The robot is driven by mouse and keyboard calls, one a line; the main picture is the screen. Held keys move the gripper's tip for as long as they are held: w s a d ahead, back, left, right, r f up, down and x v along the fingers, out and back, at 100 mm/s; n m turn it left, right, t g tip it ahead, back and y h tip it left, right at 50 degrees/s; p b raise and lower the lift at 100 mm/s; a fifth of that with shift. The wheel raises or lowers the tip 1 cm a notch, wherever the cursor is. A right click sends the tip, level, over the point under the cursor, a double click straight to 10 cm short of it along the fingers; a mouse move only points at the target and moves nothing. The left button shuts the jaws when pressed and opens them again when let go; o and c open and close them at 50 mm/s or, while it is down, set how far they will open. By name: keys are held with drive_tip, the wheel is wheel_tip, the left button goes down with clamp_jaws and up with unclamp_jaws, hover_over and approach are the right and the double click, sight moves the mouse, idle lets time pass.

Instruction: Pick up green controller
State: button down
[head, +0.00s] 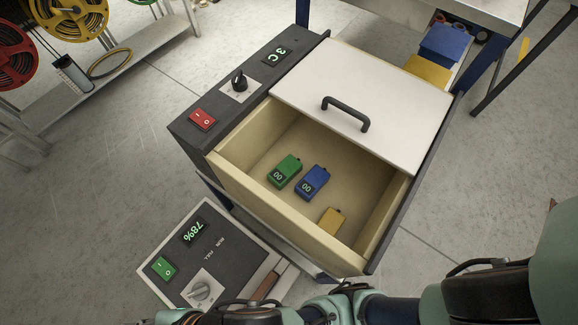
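The green controller (284,171) lies in the open wooden drawer (255,193), on the left side of its floor, with a small display reading 00. A blue controller (313,182) lies close to its right, and a yellow one (331,220) lies nearer the front wall. The green controller is uncovered from above. Parts of my arm show along the bottom edge of the head view, below the drawer. My gripper's fingertips are not in view.
A white lid (365,90) with a black handle (345,113) covers the drawer's back part. A dark panel (240,85) with a red switch (202,118) runs along the left. A control box (205,255) showing 78% stands at lower left. Hose reels (75,15) are at upper left.

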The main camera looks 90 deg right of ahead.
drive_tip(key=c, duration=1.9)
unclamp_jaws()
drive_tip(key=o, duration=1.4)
